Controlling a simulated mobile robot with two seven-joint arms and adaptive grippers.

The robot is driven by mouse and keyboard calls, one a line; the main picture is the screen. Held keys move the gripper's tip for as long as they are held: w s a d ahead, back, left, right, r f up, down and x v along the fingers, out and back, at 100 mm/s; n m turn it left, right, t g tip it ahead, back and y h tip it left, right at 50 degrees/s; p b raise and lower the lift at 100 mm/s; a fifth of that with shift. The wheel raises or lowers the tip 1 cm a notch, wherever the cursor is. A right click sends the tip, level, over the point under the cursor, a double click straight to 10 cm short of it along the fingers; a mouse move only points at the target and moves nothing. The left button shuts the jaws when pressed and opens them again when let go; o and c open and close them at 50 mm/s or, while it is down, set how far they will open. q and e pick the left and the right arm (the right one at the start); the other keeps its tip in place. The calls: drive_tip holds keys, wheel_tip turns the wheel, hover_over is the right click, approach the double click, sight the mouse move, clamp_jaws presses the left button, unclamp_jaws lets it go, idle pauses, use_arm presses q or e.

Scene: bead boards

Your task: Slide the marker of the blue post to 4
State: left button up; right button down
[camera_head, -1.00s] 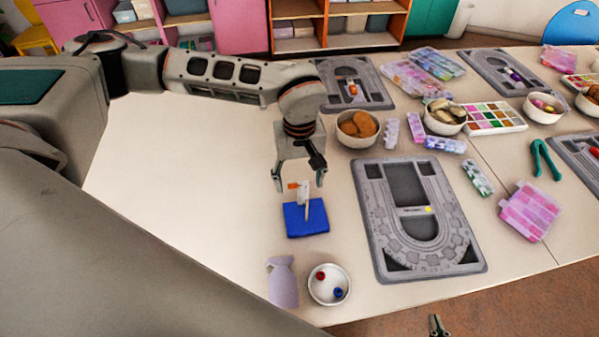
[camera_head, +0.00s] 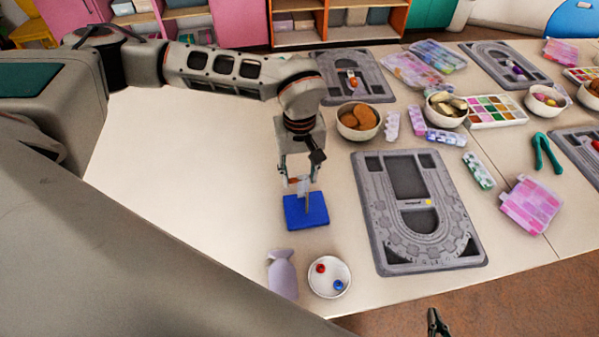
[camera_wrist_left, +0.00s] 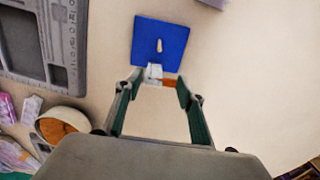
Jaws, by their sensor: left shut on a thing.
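The blue base (camera_head: 306,211) of the post stands on the table in front of my left gripper. A thin pale post (camera_wrist_left: 159,45) rises from it. The marker (camera_wrist_left: 155,71), a whitish block with an orange strip beside it, is at the post. My left gripper (camera_head: 299,183) points down above the base and is shut on the marker; the left wrist view shows its two fingers on either side of the marker. Any numbers on the post are too small to read. My right gripper (camera_head: 437,322) shows only partly at the bottom edge, its opening unclear.
A purple pouch (camera_head: 282,274) and a white dish (camera_head: 343,267) with red and blue beads sit near the front edge. A grey bead board (camera_head: 452,225) lies to the right. A bowl of brown pieces (camera_head: 345,130) stands behind. The table left of the base is clear.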

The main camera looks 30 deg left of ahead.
use_arm(q)
drive_tip(key=shift+f+b, duration=1.05)
drive_tip(key=shift+f, duration=0.95)
drive_tip(key=o, duration=1.1)
drive_tip(key=shift+o, duration=0.2)
drive_tip(key=shift+r, duration=0.1)
wheel_tip(320, 180, up, 12)
